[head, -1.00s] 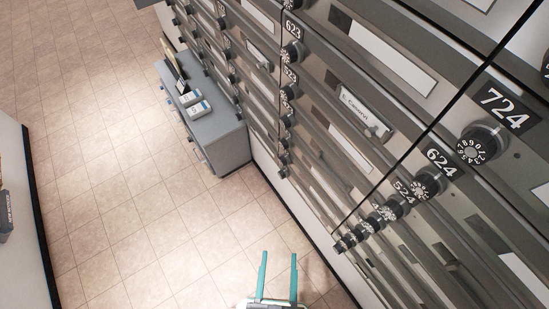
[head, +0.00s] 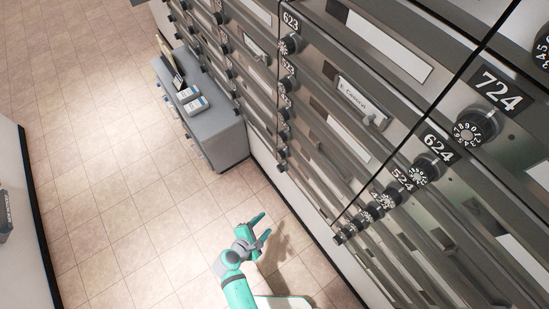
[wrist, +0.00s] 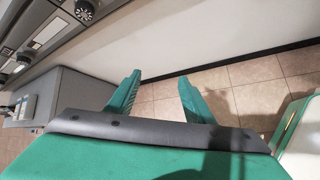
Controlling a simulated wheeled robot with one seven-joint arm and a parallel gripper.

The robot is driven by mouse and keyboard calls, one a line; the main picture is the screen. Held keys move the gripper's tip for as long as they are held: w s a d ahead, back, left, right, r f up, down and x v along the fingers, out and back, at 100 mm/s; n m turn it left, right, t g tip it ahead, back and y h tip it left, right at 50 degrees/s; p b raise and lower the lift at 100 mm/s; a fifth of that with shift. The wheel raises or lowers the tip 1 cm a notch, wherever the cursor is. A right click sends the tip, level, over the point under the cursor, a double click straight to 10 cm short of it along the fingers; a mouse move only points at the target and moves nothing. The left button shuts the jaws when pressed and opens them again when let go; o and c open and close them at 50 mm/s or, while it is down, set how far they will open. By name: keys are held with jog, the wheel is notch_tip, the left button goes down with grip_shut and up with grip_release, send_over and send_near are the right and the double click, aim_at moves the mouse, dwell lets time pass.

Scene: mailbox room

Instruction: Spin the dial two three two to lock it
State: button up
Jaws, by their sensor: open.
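A wall of metal mailboxes (head: 372,52) with black numbered dials fills the right of the head view. Readable plates include 724, 624, 524, 623 and 523; I cannot read a 232 plate. The 724 dial (head: 474,127) and 624 dial (head: 424,170) are nearest. Lower dials are small and their numbers unclear. My gripper (head: 265,226) is open and empty, low over the floor, left of the mailbox wall and apart from it. In the wrist view its two green fingers (wrist: 160,80) are spread, with a black dial (wrist: 84,9) beyond at upper left.
A grey cabinet (head: 215,125) with small boxes (head: 192,100) on top stands against the mailbox wall. It also shows in the wrist view (wrist: 65,92). Tiled floor (head: 120,190) is clear at the left and middle. A white wall edge stands at far left.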

jog(key=w+a+r+n+t+h, duration=0.1)
jog(key=w+r+n+h, duration=0.4)
jog(key=w, duration=0.4)
jog(key=n+t+h, duration=0.1)
jog(key=h, duration=0.3)
send_near(279, 156)
jog(key=x, duration=0.8)
jog(key=shift+r, duration=0.1)
jog(key=c, duration=1)
